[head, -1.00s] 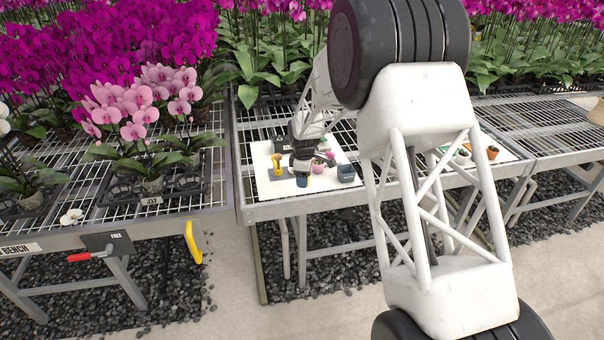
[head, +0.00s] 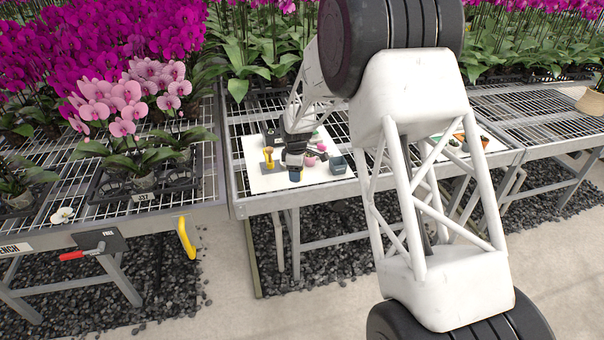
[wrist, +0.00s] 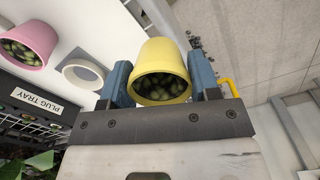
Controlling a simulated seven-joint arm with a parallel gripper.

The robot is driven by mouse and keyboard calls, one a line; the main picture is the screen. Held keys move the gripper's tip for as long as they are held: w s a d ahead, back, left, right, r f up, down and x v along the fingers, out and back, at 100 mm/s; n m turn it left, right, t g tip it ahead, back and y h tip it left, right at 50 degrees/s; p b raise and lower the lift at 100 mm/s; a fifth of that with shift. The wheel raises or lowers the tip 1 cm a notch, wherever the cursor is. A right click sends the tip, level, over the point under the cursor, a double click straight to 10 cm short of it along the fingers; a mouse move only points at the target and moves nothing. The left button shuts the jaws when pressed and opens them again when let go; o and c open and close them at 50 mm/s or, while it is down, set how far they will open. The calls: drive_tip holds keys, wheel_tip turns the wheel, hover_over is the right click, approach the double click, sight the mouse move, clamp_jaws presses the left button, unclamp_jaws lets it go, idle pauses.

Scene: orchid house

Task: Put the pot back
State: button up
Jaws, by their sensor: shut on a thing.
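A yellow pot (wrist: 161,72) with green-brown contents sits between the two blue fingers of my gripper (wrist: 161,82) in the wrist view. The fingers are shut on its sides. In the head view my gripper (head: 295,176) is over the front part of a white mat (head: 262,184) on the mesh bench.
A black plug tray (wrist: 30,100) is at the left in the wrist view. Pink orchids (head: 125,100) fill the left bench.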

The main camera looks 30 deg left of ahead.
drive_tip(key=s+d, duration=0.2)
drive_tip(key=d, duration=1)
drive_tip(key=shift+s, duration=0.15)
hover_over(316, 177)
drive_tip(key=shift+s+d+f, duration=0.15)
drive_tip(key=shift+s+f, duration=0.25)
drive_tip(key=shift+f, duration=0.35)
idle(0.4)
drive_tip(key=shift+w+a+f, duration=0.1)
drive_tip(key=shift+w+a, duration=0.15)
drive_tip(key=shift+w, duration=0.1)
drive_tip(key=shift+f, duration=1.7)
drive_tip(key=shift+f, duration=0.15)
drive_tip(key=o, duration=1)
